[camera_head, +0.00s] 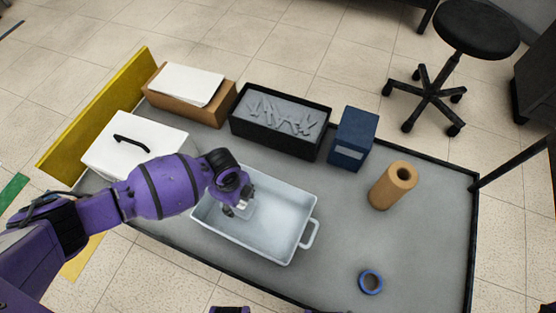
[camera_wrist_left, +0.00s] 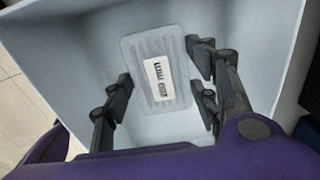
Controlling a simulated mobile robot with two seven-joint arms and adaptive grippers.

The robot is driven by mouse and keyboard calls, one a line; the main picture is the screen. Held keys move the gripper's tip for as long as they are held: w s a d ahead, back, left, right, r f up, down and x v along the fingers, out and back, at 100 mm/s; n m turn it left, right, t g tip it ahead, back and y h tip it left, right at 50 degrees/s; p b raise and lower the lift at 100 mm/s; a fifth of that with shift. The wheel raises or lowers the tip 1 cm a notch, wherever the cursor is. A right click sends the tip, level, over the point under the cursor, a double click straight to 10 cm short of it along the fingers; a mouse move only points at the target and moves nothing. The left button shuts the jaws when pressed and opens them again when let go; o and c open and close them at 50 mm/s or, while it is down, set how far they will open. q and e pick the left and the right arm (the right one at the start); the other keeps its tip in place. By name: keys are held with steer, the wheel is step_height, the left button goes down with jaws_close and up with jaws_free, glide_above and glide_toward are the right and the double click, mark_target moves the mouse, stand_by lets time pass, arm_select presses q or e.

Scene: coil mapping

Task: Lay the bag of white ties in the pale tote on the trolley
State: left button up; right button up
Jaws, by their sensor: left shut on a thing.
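The pale tote (camera_head: 284,245) stands on the grey trolley top, with a handle at its right end. My left gripper (camera_head: 239,209) reaches into the left part of the tote from above. In the left wrist view, the bag of white ties (camera_wrist_left: 150,100), a clear flat pack with a white barcode label, lies between the dark fingers (camera_wrist_left: 160,95). The left gripper is shut on the bag, inside the tote's walls. Whether the bag touches the tote's floor is hard to tell. In the head view the gripper partly hides the bag (camera_head: 245,211). My right gripper is not clearly in view.
On the trolley (camera_head: 335,266) are a white case (camera_head: 112,157), a cardboard box (camera_head: 168,106) with white sheets, a black bin (camera_head: 262,135) of grey pieces, a blue box (camera_head: 353,138), a brown roll (camera_head: 391,188) and blue tape (camera_head: 362,287). The trolley's right side is mostly clear.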

arm_select(q)
steer(key=shift+w+a+f+b, duration=0.15)
steer(key=shift+f+b, duration=0.3)
steer(key=shift+f, duration=0.5)
steer(key=shift+a+f+b, duration=0.15)
steer(key=shift+f+b, duration=0.3)
steer(key=shift+f, duration=0.5)
arm_select(e)
steer(key=shift+s+f, duration=0.25)
steer(key=shift+f, duration=0.3)
steer(key=shift+s+f, duration=0.2)
steer(key=shift+f, duration=0.35)
arm_select(q)
steer(key=shift+f, duration=0.2)
steer(key=o, duration=1.1)
steer(key=shift+o, duration=0.2)
steer(key=shift+r, duration=0.15)
step_height(320, 180, up, 11)
steer(key=p, duration=0.4)
steer(key=shift+r+p, duration=0.2)
steer(key=shift+p, duration=0.1)
steer(key=shift+r, duration=0.4)
arm_select(e)
steer(key=r, duration=0.5)
steer(key=shift+s+a, duration=0.1)
steer(key=shift+s, duration=0.2)
